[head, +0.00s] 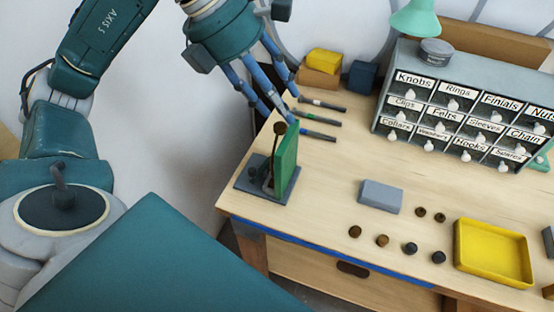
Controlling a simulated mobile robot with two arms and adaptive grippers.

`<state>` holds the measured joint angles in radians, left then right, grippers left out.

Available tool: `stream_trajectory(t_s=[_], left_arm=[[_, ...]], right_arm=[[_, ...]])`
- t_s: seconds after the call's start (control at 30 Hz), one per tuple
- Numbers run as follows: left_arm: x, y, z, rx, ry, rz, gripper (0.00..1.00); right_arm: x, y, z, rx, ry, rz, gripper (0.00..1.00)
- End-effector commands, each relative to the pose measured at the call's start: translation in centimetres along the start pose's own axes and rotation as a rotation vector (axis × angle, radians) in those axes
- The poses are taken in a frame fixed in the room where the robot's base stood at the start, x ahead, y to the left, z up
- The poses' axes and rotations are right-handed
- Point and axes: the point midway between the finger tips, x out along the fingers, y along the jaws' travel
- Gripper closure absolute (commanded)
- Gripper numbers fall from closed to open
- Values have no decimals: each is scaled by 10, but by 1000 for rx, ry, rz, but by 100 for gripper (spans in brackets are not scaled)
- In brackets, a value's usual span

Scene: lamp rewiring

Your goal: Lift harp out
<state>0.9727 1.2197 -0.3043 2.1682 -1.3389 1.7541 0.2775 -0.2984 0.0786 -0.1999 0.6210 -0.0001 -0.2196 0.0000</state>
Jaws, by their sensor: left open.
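A small dark stand (262,187) sits at the table's left front corner, with a green upright panel (286,160) on it. A thin dark upright piece with a round top (279,129) stands against the panel's left side. I cannot tell whether this piece is the harp, and no clear wire loop shows elsewhere. My left gripper (289,107) comes down from the top, above and behind the stand. Its blue fingers are open and appear empty, with the tips close to the round top in the picture. Whether they touch it cannot be told. My right gripper is not in view.
Several dark tools (318,119) lie just right of my left fingers. A labelled drawer cabinet (412,55) stands at the back right. A grey block (380,196), several small knobs (382,241) and a yellow tray (460,262) lie toward the front. The table middle is clear.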

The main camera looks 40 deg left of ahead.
Motion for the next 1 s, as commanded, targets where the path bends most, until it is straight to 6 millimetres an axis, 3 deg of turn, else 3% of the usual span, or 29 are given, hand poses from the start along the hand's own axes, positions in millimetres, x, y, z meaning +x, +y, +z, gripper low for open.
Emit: stream_trajectory(t_s=[0.1, 0.2, 0.4, 0.6, 1.0], left_arm=[[-22, 29, -20, -34, 64, 120, 55], [-21, 38, -28, -47, 88, 151, 55], [10, 42, -32, -46, 94, 149, 55], [28, 44, -32, -45, 89, 149, 55], [76, 50, -32, -43, 91, 147, 55]], right_arm=[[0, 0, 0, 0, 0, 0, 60], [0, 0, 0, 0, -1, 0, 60], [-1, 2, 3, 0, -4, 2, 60], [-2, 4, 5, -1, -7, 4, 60], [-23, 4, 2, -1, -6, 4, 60]])
